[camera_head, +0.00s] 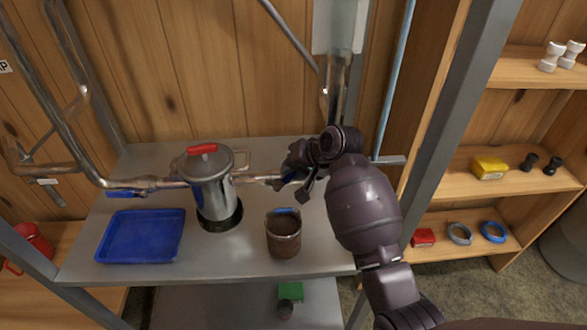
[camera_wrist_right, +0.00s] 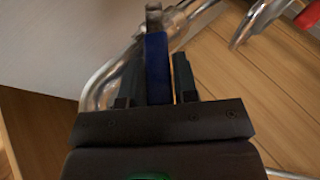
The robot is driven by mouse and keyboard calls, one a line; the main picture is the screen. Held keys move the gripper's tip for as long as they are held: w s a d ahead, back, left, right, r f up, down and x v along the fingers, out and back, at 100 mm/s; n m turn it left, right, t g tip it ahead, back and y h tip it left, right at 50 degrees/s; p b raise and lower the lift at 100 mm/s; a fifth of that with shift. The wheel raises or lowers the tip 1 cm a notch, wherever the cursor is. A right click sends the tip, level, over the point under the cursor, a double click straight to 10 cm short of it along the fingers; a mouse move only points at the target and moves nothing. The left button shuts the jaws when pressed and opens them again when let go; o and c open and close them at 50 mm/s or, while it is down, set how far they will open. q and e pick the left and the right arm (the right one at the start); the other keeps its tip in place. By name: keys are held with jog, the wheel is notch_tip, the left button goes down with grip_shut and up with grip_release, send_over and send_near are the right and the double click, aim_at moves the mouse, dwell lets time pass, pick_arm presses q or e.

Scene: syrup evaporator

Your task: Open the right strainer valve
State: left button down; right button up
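The metal strainer pot (camera_head: 210,190) with a red lid handle stands on the grey table, with a pipe joining it on each side. The right strainer valve has a blue handle (camera_head: 288,176) on the right-hand pipe (camera_head: 256,178), partly hidden by my gripper. My right gripper (camera_head: 302,178) is at this valve. In the right wrist view the blue handle (camera_wrist_right: 157,68) stands between the two fingers (camera_wrist_right: 157,85). It lies close along the left finger, with a narrow gap toward the right one; whether both fingers touch it is unclear. My left gripper is not in view.
A blue tray (camera_head: 104,236) lies left of the pot. A brown bucket-like container (camera_head: 284,246) stands in front of the valve, below my right gripper. Shelves (camera_head: 470,182) with small items are at the right. A grey post (camera_head: 440,120) stands beside my right arm.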

jog(key=o, duration=0.3)
jog(key=shift+o, duration=0.2)
jog(key=v, duration=0.7)
jog(key=shift+d+r, duration=0.15)
jog(key=shift+d, duration=0.05)
jog(key=shift+s, duration=0.1)
